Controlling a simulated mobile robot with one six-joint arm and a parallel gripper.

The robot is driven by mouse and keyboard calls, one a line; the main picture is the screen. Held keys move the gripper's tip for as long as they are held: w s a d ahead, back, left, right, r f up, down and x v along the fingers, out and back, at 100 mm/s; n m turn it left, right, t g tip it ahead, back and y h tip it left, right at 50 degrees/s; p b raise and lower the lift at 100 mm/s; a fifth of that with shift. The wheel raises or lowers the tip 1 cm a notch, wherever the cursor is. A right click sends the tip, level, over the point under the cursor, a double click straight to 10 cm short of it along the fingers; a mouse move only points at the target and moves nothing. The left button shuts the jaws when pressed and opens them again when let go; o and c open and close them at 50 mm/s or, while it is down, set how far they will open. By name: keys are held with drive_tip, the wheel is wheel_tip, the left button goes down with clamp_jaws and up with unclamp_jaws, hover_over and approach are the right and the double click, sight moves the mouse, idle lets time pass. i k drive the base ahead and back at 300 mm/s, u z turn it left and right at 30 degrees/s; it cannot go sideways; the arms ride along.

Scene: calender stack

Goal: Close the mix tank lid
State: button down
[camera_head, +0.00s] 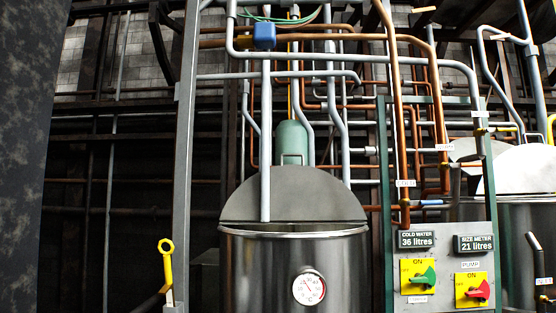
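A shiny steel tank (255,265) stands in the lower middle, with a round temperature dial (309,288) on its front. I take it to be the mix tank, but I can read no label naming it. A grey half-round lid panel (315,195) rises behind the tank's front rim (293,232) and looks raised. A grey vertical pipe (265,150) comes down in front of the panel. The tank's inside is hidden at this low angle. My gripper is not in view.
A control panel (444,268) with green and red switches and two displays, "36 litres" and "21 litres", stands right of the tank. Another steel tank (527,230) is at the far right. A yellow handle (166,265) is left. Pipes crowd above.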

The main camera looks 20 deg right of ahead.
sight(298, 192)
drive_tip(key=i, duration=1)
drive_tip(key=z, duration=0.05)
